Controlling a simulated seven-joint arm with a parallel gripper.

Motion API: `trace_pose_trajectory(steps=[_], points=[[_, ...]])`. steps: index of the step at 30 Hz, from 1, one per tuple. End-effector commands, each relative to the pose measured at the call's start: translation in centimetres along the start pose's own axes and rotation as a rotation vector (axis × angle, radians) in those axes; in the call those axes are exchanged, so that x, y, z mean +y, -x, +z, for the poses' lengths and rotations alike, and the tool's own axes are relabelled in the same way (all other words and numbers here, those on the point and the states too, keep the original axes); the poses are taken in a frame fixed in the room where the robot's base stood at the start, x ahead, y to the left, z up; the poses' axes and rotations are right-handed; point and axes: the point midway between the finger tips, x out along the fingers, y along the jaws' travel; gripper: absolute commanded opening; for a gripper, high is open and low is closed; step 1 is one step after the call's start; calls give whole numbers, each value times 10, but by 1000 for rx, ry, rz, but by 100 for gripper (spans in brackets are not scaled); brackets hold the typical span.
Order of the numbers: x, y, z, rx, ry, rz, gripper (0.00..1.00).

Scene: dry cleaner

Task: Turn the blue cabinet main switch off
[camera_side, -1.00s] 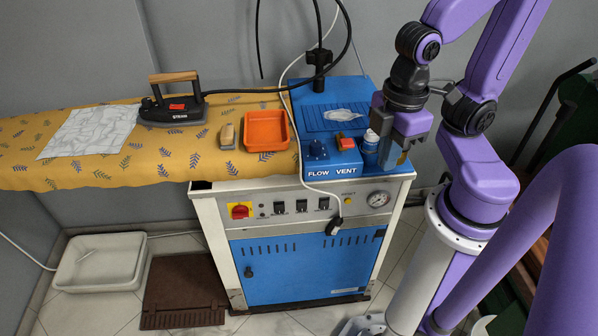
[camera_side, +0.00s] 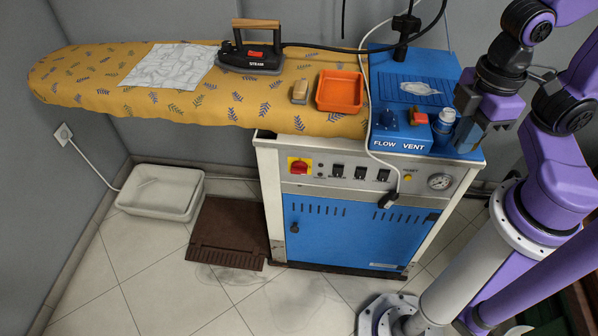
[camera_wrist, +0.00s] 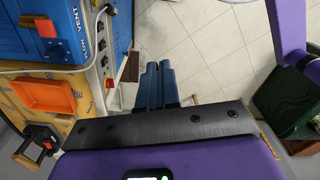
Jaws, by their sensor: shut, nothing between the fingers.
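The blue cabinet (camera_side: 355,232) has a pale front panel along its top. The main switch (camera_side: 299,167), a red knob on a yellow plate, sits at the left end of that panel; its exact pointer position is too small to read. In the wrist view the switch shows as a small red spot (camera_wrist: 104,61) at the panel edge. My gripper (camera_side: 468,143) is shut and empty at the cabinet's right front corner, beside the white-capped blue bottle, apart from the switch. Its blue fingertips (camera_wrist: 158,68) show together in the wrist view over the floor.
Black rocker switches (camera_side: 360,173), a gauge (camera_side: 440,181) and a white cable (camera_side: 368,110) hanging over the panel are right of the main switch. A flow-vent box (camera_side: 402,135), bottle (camera_side: 445,119), orange tray (camera_side: 340,91) and iron (camera_side: 250,56) stand above.

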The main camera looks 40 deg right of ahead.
Motion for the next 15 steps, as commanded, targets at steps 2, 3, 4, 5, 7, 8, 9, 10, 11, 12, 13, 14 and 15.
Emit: trace_pose_trajectory(steps=[2,3,4,5,7,8,9,10,11,12,13,14,15], points=[[1,0,-1,-4,3,2,29],[2,-1,-3,-11,7,7,42],[3,-2,-6,-19,13,12,52],[5,-3,-9,-29,22,19,62],[11,-6,-19,-64,52,43,76],[15,-8,-25,-82,68,58,76],[20,-12,-34,-111,92,77,76],[24,-15,-40,-135,112,93,76],[28,-18,-48,-158,132,111,76],[33,-22,-58,-189,160,133,76],[37,-25,-65,-212,180,149,76],[40,-29,-72,-235,201,166,76],[45,-34,-82,-266,230,187,76]])
